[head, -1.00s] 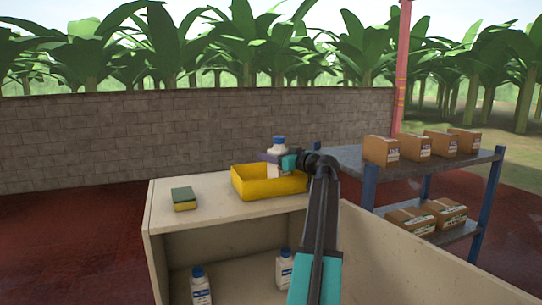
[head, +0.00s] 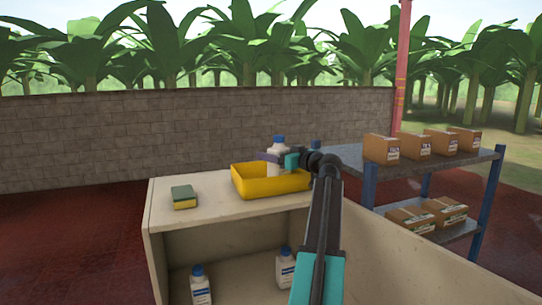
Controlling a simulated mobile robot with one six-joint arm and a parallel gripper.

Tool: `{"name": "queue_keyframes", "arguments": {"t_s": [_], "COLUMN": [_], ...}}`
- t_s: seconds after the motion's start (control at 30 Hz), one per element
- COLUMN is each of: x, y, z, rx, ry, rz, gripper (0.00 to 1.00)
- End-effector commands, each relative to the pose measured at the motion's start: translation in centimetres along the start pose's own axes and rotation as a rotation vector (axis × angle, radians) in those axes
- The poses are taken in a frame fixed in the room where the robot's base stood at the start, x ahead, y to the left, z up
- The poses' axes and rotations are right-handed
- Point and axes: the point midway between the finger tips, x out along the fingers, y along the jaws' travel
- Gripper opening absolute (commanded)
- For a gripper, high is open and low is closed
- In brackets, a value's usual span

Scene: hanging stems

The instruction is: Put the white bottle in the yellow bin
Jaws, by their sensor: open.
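A white bottle with a blue cap (head: 279,143) stands upright at the yellow bin (head: 270,186), its lower part hidden behind the bin's front wall. The yellow bin sits on the top of a pale cabinet (head: 215,205). My gripper (head: 272,157) is at the bottle's body, reaching in from the right, with a finger in front of it. The jaws are open around the bottle. Two more white bottles with blue caps stand on the lower shelf, one at the left (head: 200,286) and one nearer the middle (head: 286,268).
A green and yellow sponge (head: 184,197) lies on the cabinet top, left of the bin. A metal rack (head: 440,167) with several cardboard boxes (head: 414,146) stands at the right. A brick wall (head: 150,135) runs behind.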

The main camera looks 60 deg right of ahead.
Motion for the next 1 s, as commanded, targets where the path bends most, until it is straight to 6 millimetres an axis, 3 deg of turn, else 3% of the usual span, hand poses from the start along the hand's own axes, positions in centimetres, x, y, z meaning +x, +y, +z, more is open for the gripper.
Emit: {"name": "queue_keyframes", "arguments": {"t_s": [0.6,1.0], "x": [-9.4,-10.9], "y": [0.0,0.0], "z": [0.3,0.0], "rx": [-0.002,0.0], "ry": [0.0,0.0], "rz": [0.001,-0.001], "gripper": [0.72,0.72]}}
